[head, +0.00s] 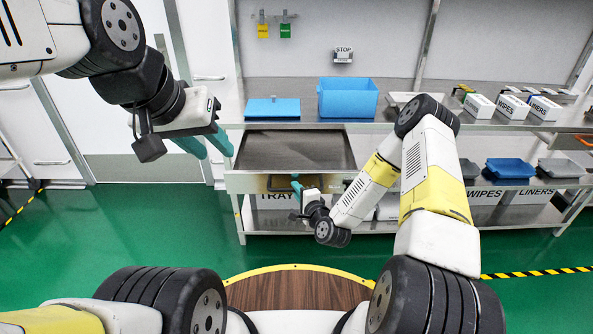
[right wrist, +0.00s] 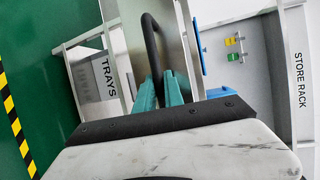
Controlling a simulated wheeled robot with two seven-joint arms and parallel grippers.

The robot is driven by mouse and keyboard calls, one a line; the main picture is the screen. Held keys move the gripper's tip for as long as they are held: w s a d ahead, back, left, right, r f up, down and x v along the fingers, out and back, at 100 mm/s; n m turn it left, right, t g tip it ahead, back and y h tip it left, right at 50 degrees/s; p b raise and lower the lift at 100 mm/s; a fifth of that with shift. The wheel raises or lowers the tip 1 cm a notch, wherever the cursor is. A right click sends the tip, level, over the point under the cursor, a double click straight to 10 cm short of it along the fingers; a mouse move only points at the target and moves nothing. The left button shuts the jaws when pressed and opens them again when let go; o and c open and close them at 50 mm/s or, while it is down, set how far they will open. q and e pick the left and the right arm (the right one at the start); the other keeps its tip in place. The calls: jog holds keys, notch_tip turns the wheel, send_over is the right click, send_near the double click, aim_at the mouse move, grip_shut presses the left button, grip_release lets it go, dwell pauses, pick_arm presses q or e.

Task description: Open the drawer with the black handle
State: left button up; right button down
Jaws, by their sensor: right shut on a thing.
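The drawer (head: 238,183) under the steel bench at left of centre stands pulled out, with its dark, empty-looking inside showing from above. Its black handle (right wrist: 151,40) shows clearly in the right wrist view, running down between the teal fingers. My right gripper (head: 296,187) is at the drawer's front and shut on this handle; its fingers (right wrist: 160,88) also show in the right wrist view. My left gripper (head: 209,146) hangs left of the drawer, pointing down and right, fingers apart and empty. The right hand partly hides the handle in the head view.
A blue bin (head: 348,98) and a flat blue item (head: 272,108) stand on the bench. White boxes (head: 513,106) are at its right. Green floor is clear at left.

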jog(key=shift+s, duration=0.15)
jog(key=c, duration=1.5)
grip_release()
jog(key=shift+o, duration=0.2)
jog(key=v, duration=0.7)
jog(key=shift+s+d, duration=0.2)
jog(key=shift+s, duration=0.15)
